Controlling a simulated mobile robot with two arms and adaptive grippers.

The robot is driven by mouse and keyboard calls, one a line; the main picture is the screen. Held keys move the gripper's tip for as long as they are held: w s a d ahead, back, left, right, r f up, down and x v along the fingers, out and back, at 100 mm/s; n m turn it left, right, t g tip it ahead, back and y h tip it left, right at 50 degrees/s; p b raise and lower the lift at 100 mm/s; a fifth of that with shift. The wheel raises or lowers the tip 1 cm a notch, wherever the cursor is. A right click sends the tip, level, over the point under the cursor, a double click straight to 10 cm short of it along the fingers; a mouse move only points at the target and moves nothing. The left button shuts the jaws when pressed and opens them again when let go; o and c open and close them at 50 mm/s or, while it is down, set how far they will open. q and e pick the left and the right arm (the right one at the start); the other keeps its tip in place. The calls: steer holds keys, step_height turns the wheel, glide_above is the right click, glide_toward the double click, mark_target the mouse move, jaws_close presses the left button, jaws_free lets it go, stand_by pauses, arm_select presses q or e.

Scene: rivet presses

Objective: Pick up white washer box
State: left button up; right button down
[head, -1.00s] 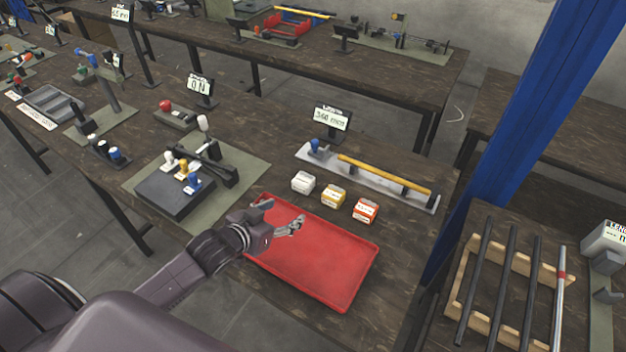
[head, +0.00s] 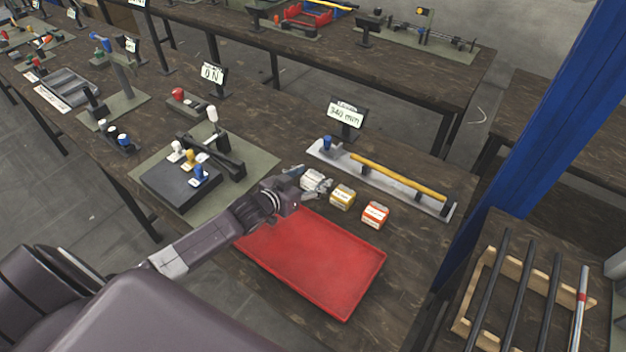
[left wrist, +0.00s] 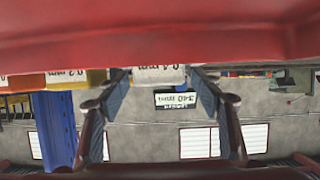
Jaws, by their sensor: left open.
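The white washer box (head: 312,176) stands on the table behind the red tray (head: 315,262), partly hidden by my left gripper in the head view. My left gripper (head: 307,180) is open, its fingers reaching to the box. In the left wrist view, which looks upside down, the white box (left wrist: 158,75) shows between the two open fingertips (left wrist: 156,93). I cannot tell whether either finger touches it. My right gripper is not in view.
A yellow box (head: 342,197) and an orange-red box (head: 375,214) stand in a row to the right of the white one. Behind them lies a grey plate with a yellow rod (head: 398,178) and a display (head: 345,117). A press fixture (head: 180,187) stands left.

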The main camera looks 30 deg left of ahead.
arm_select(q)
steer(key=shift+w+d+f, duration=0.1)
steer(key=shift+w, duration=0.2)
steer(key=c, duration=1.2)
steer(key=shift+c, duration=0.5)
